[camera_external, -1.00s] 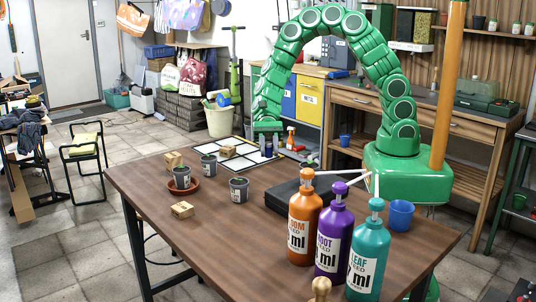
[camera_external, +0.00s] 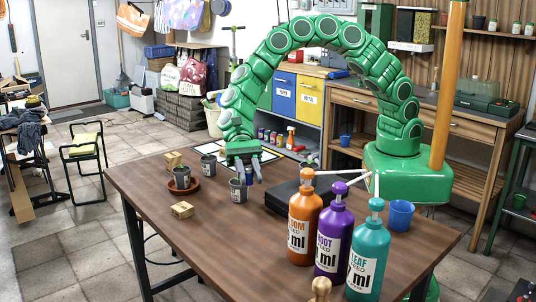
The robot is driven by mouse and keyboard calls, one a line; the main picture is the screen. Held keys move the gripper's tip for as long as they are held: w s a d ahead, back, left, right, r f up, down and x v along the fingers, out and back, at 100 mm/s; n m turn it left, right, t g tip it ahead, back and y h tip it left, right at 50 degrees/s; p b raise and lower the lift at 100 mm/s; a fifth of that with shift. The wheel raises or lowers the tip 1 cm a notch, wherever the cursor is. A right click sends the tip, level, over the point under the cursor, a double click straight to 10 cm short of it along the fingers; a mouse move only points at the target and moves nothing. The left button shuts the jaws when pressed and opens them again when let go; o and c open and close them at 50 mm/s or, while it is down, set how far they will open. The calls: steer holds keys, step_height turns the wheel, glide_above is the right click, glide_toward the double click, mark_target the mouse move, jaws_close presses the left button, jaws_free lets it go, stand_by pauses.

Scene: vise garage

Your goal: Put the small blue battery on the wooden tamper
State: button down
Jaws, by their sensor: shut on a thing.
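The wooden tamper (camera_external: 320,287) looks to be the pale, round-topped wooden piece at the near table edge, partly cut off by the bottom of the picture. It is well apart from my gripper, toward the camera.
Orange (camera_external: 302,225), purple (camera_external: 332,245) and teal (camera_external: 367,255) pump bottles stand between gripper and tamper. A black case (camera_external: 285,200), blue cup (camera_external: 401,214), grey pots (camera_external: 238,191) and wooden blocks (camera_external: 182,210) are also on the table. The left front tabletop is clear.

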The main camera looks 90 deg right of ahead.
steer(key=s+a+r+n+g+h, duration=0.1)
steer(key=s+a, duration=0.2)
steer(key=a, duration=0.5)
steer(key=s+a+r+n+g, duration=0.1)
steer(key=s+a+r, duration=0.15)
steer(key=a, duration=0.65)
steer(key=r+n+g+h, duration=0.1)
steer(key=r+n+g, duration=0.1)
steer(key=g, duration=0.1)
glide_above(328, 285)
steer(key=shift+f, duration=4.8)
steer(key=shift+f, duration=0.15)
steer(key=c, duration=0.8)
jaws_free()
